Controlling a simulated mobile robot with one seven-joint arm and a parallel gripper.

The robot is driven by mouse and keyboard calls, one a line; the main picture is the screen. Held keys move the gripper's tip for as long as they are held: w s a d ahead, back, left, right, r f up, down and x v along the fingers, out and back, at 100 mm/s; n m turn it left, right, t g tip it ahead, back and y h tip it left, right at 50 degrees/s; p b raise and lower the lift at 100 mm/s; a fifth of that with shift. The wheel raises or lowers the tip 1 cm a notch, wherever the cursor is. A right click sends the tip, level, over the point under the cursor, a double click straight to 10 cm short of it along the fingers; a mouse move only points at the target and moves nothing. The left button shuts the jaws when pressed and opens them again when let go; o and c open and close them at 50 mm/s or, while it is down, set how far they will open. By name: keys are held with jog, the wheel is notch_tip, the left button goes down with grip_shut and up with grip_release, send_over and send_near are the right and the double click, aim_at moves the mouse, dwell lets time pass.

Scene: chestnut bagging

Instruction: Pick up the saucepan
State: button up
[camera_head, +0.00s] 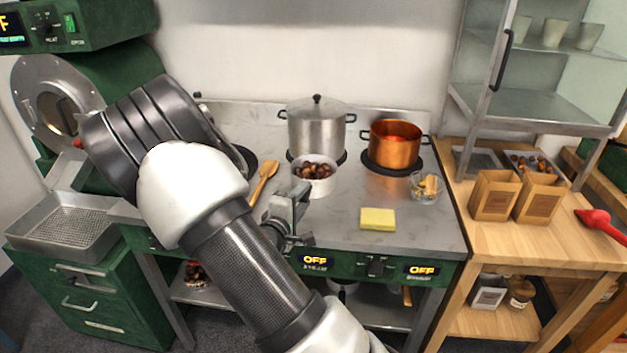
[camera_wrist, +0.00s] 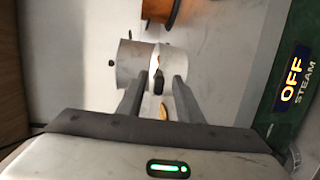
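The saucepan appears to be the small white pan (camera_head: 315,187) filled with chestnuts, standing on the steel cooktop in front of the lidded pot. In the wrist view its pale side (camera_wrist: 172,66) shows beyond my fingers, with a short black handle (camera_wrist: 158,82) pointing toward me. My gripper (camera_head: 300,196) is just left of the pan in the head view and hides the handle there. In the wrist view my gripper (camera_wrist: 157,88) is open, with a finger on either side of the handle. I see no clear contact.
A lidded steel pot (camera_head: 316,130) and a copper pot (camera_head: 394,153) stand behind on burners. A wooden spatula (camera_head: 264,182) lies left of the pan. A yellow sponge (camera_head: 377,219) and a glass bowl (camera_head: 425,190) are to the right. The cooktop's front middle is clear.

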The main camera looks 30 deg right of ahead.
aim_at(309, 190)
jog(key=x, duration=0.4)
jog(key=shift+s+d+r, duration=0.1)
jog(key=shift+r, duration=0.05)
grip_shut()
jog(key=shift+r, duration=0.15)
